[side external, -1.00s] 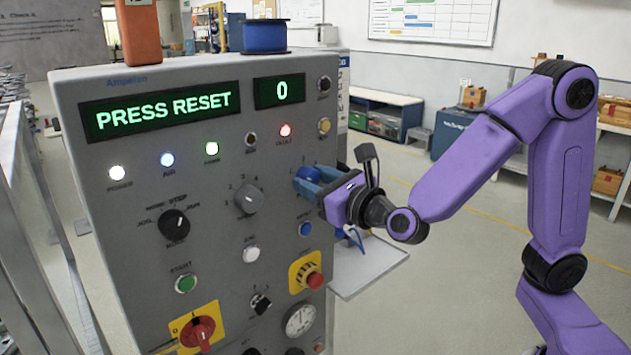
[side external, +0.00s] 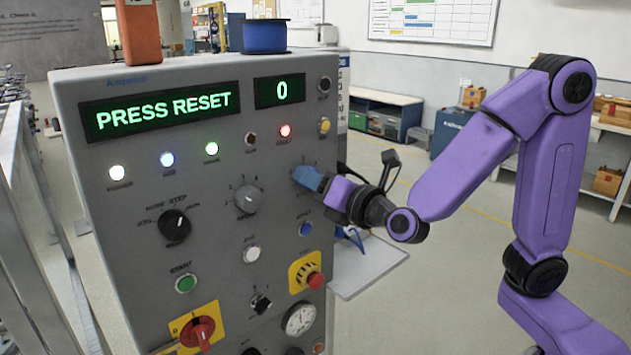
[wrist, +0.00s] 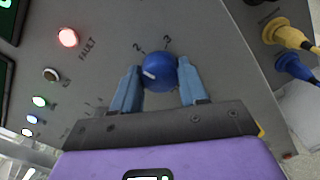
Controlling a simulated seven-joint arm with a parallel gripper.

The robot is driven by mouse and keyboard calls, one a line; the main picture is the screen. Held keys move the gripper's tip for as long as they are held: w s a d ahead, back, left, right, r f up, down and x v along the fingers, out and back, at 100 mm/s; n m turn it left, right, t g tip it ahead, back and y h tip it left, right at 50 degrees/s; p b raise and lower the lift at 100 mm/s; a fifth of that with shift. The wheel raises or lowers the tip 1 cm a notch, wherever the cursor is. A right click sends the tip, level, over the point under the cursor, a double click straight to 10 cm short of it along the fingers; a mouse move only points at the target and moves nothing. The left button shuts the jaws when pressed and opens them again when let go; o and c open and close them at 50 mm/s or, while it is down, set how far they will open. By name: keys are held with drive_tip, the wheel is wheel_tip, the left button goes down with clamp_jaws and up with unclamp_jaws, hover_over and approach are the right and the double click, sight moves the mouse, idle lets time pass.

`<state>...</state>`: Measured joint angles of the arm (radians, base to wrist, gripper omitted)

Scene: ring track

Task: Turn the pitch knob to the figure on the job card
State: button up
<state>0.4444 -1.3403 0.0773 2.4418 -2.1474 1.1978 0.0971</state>
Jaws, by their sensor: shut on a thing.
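The blue knob (wrist: 160,72) sits between my gripper's two blue fingers in the wrist view, with a finger against each side. Its white pointer mark faces left in that view. The figures 2 and 3 are printed on the panel beside it, with 2 nearer the mark. My gripper (wrist: 160,88) is shut on this knob; it also shows in the side view (side external: 309,180), where the fingers hide most of the knob. I cannot make out a job card with a readable figure.
A red fault lamp (side external: 285,131) is lit. A grey selector (side external: 247,199), blue button (side external: 305,229) and red emergency stop (side external: 315,280) are close to my gripper.

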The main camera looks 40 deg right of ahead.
drive_tip(key=shift+m, duration=7.1)
drive_tip(key=o, duration=1.1)
drive_tip(key=shift+c, duration=0.2)
drive_tip(key=shift+s, duration=0.1)
drive_tip(key=s, duration=1.7)
